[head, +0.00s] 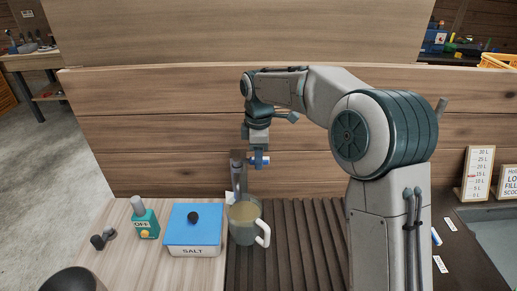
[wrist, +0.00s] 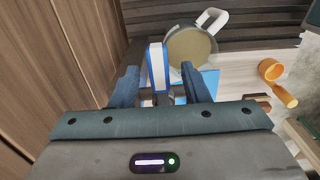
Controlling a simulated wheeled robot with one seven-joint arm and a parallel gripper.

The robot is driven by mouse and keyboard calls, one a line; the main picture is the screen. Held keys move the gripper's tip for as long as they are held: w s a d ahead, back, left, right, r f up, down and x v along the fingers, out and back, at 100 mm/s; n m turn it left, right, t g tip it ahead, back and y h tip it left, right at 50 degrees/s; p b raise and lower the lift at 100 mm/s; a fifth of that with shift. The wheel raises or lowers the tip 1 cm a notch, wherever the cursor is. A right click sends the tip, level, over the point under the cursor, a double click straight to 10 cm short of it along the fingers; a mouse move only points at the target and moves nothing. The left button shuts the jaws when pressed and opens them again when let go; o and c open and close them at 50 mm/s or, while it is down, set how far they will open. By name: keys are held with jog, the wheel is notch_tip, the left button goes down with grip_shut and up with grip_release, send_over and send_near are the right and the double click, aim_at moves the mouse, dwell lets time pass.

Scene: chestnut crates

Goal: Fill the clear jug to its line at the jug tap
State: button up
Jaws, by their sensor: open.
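The clear jug (head: 236,238) stands upright under the jug tap (head: 237,178), on the dark ribbed board, its white handle to the right. Pale yellowish liquid shows inside it; I cannot make out its fill line or tell the level against it. The jug also shows in the wrist view (wrist: 172,38), seen from above. The tap's blue-and-white lever (head: 262,161) sticks out to the right. My gripper (head: 257,152) is over the lever. In the wrist view my open gripper (wrist: 161,90) has the lever (wrist: 157,68) between its fingers, with gaps on both sides.
A blue-lidded salt box (head: 194,236) stands left of the jug, with a teal box marked OFF (head: 146,224) farther left. A dark bowl (head: 72,280) is at the front left. A litre-scale sign (head: 477,172) stands at right. An orange scoop (wrist: 287,97) shows in the wrist view.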

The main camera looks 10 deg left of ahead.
notch_tip(320, 180, up, 14)
dwell(0.4)
jog(key=shift+f, duration=0.1)
jog(key=s+d+f+m+t, duration=0.2)
jog(key=s+d+m, duration=0.95)
jog(key=d, duration=0.55)
jog(key=s+d+f+m, duration=0.4)
jog(key=s, duration=0.3)
jog(key=s+d+f+m+t, duration=0.1)
jog(key=s+d+f+m, duration=0.3)
jog(key=s, duration=0.3)
jog(key=shift+s+d+f, duration=0.4)
jog(key=shift+d+f, duration=0.1)
jog(key=shift+f, duration=0.15)
